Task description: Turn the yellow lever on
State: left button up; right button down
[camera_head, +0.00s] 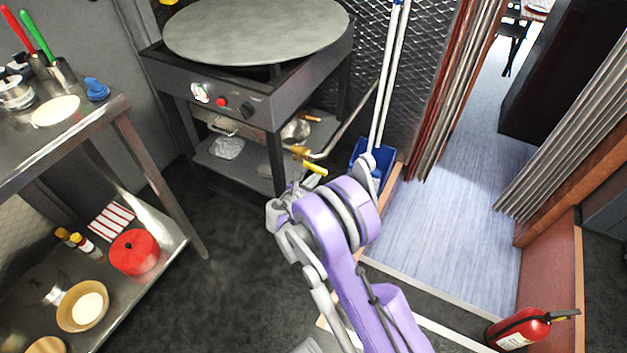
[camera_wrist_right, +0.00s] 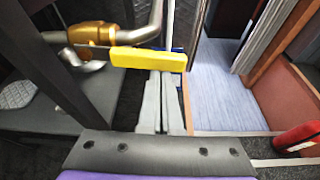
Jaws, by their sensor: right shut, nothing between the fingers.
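The yellow lever (camera_head: 315,167) sits on a brass valve (camera_head: 299,150) on a pipe beside the black griddle stand. In the right wrist view the lever (camera_wrist_right: 150,59) lies nearly level, its free end to the right of the brass valve (camera_wrist_right: 90,34). My right gripper (camera_head: 303,184) is shut and empty, just below the lever in the head view. In the right wrist view its grey fingers (camera_wrist_right: 168,77) reach up to the lever's lower edge, and I cannot tell whether they touch it. My left gripper is not in view.
The griddle stand (camera_head: 262,105) carries a large round plate (camera_head: 255,30). A blue bucket (camera_head: 374,160) with long white handles stands right of the lever. A steel table (camera_head: 150,165) is at left, a fire extinguisher (camera_head: 520,328) at lower right. Dark floor between is clear.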

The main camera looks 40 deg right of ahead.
jog(key=shift+s+r, duration=0.1)
jog(key=shift+r, duration=0.35)
dwell(0.4)
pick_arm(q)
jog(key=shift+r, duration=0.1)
